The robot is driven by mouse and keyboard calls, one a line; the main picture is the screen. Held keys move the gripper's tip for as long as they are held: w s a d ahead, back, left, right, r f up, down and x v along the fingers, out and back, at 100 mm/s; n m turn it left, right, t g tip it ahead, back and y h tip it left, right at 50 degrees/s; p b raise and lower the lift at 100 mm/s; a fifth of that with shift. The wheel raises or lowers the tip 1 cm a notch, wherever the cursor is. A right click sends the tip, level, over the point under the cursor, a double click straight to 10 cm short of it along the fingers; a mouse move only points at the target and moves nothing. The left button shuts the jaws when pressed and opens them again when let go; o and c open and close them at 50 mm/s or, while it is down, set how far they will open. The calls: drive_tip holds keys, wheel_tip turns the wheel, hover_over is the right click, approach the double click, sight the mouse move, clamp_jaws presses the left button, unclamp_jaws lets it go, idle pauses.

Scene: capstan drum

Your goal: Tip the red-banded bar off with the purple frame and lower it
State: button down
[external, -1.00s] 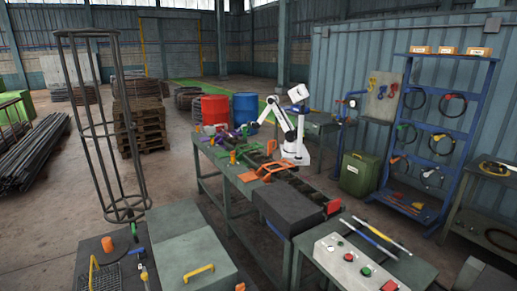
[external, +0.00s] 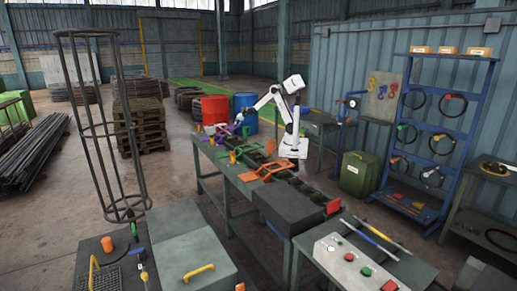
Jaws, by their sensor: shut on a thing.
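My gripper (external: 240,118) is over the far end of the long green workbench, small in the external view. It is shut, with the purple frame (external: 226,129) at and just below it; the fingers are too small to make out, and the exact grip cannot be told. I cannot pick out the red-banded bar with certainty among the small parts on the bench.
An orange frame (external: 268,169) lies mid-bench. Orange uprights (external: 233,157) stand near the bench's left edge. A dark block (external: 288,205) fills the near end.

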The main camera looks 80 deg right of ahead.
drive_tip(key=shift+w+a+r, duration=0.2)
drive_tip(key=shift+a+r, duration=0.05)
drive_tip(key=shift+r, duration=0.5)
drive_tip(key=shift+w+a+r+p, duration=0.3)
drive_tip(key=shift+r+p, duration=0.1)
drive_tip(key=shift+r, duration=0.1)
drive_tip(key=shift+w+a+r+p, duration=0.2)
drive_tip(key=shift+w+r+p, duration=0.15)
drive_tip(key=shift+r, duration=0.1)
drive_tip(key=c, duration=1.6)
unclamp_jaws()
drive_tip(key=shift+s+r, duration=0.1)
drive_tip(key=shift+o, duration=0.2)
drive_tip(key=shift+d, duration=0.1)
drive_tip(key=v, duration=1.1)
drive_tip(key=shift+d+r, duration=0.15)
drive_tip(key=shift+r, duration=0.25)
